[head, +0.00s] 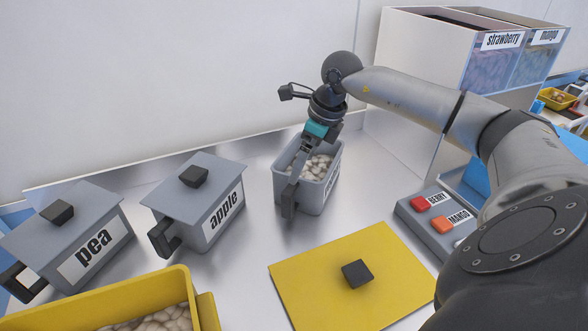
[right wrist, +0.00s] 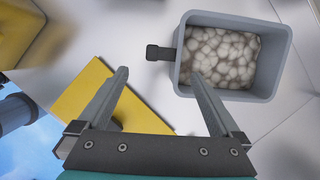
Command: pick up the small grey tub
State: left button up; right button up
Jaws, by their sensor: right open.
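The small grey tub (head: 322,201) stands open on the metal worktop, filled with pale rounded pieces. Its dark handle (head: 289,200) sticks out on the near side. In the right wrist view the tub (right wrist: 187,72) is at the upper right, with its handle (right wrist: 160,53) pointing left. My right gripper (head: 300,163) is over the tub's handle side in the head view. In the right wrist view the open gripper (right wrist: 160,72) has its fingertips on either side of the handle's line, with nothing between them. Contact cannot be told. My left gripper is not in view.
Lidded grey tubs marked pea (head: 100,254) and apple (head: 215,222) stand to the left. A yellow lid (head: 320,290) with a dark knob lies in front. A yellow bin (head: 110,300) is front left, a button box (head: 432,238) right, and a strawberry and mango dispenser (head: 430,60) behind.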

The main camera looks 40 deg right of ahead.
send_over(293, 190)
jog(key=s, duration=0.2)
jog(key=f, duration=0.4)
jog(key=shift+w+d+f, duration=0.1)
jog(key=shift+d+f, duration=0.15)
jog(key=x, duration=0.4)
jog(key=shift+w+f, duration=0.4)
jog(key=shift+f, duration=0.4)
jog(key=shift+w+x, duration=0.15)
jog(key=shift+x, duration=0.95)
jog(key=shift+w+x, duration=0.15)
jog(key=shift+x, duration=1)
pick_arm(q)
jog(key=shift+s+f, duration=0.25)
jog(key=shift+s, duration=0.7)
pick_arm(e)
jog(key=shift+d+r, duration=0.1)
jog(key=c, duration=0.3)
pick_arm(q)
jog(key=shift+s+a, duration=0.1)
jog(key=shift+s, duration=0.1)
pick_arm(e)
grip_shut()
